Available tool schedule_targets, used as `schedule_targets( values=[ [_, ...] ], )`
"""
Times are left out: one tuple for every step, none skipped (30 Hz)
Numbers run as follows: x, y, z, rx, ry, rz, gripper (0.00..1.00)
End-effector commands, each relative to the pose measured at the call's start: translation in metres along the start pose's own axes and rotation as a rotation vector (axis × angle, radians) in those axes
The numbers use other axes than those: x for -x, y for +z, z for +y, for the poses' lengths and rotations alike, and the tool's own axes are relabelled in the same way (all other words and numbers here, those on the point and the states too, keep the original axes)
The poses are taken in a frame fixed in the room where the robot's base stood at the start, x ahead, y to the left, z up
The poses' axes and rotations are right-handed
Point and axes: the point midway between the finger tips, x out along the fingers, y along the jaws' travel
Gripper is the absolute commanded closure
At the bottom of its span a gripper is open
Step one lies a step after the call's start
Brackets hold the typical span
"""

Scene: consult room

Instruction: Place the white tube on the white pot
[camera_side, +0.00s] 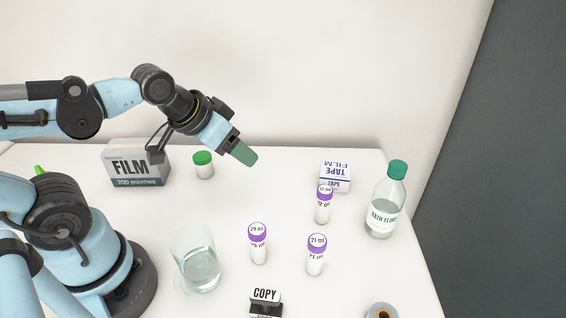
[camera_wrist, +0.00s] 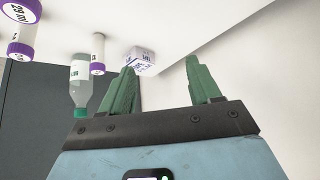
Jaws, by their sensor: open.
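Three white tubes with purple caps stand upright on the table: the 29 ml tube (camera_side: 258,246), the 21 ml tube (camera_side: 316,258) and the 12 ml tube (camera_side: 323,207). I cannot tell which one is meant. A small white pot (camera_side: 203,170) with a green lid stands at the back, left of my gripper; its top is clear. My gripper (camera_side: 246,154) is raised above the back of the table, away from the tubes. In the wrist view my gripper (camera_wrist: 160,78) has its green fingers spread, with nothing between them. Purple-capped tubes (camera_wrist: 97,50) show at upper left there.
A COPY stamp (camera_side: 265,297) and a roll (camera_side: 381,311) are in front. The table's middle back is bare.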

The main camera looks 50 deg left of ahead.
Motion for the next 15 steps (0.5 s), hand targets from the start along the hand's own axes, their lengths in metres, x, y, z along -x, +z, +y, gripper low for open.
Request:
schedule_targets(
  values=[
    [0.000,0.000,0.000,0.000,0.000,0.000,0.37],
    [0.000,0.000,0.000,0.001,0.000,0.000,0.37],
    [0.000,0.000,0.000,0.001,0.000,0.000,0.37],
    [0.000,0.000,0.000,0.002,0.000,-0.001,0.37],
    [0.000,0.000,0.000,0.003,0.001,-0.001,0.37],
    [0.000,0.000,0.000,0.003,0.001,-0.001,0.37],
    [0.000,0.000,0.000,0.004,0.001,-0.001,0.37],
    [0.000,0.000,0.000,0.004,0.001,-0.002,0.37],
    [0.000,0.000,0.000,0.004,0.001,-0.002,0.37],
    [0.000,0.000,0.000,0.005,0.001,-0.003,0.37],
    [0.000,-0.001,0.001,0.005,0.002,-0.005,0.37],
    [0.000,-0.002,0.002,0.007,0.004,-0.011,0.37],
    [0.000,-0.004,0.003,0.009,0.007,-0.017,0.37],
    [0.001,-0.006,0.004,0.011,0.010,-0.026,0.37],
    [0.001,-0.010,0.007,0.014,0.014,-0.044,0.37]
  ],
)
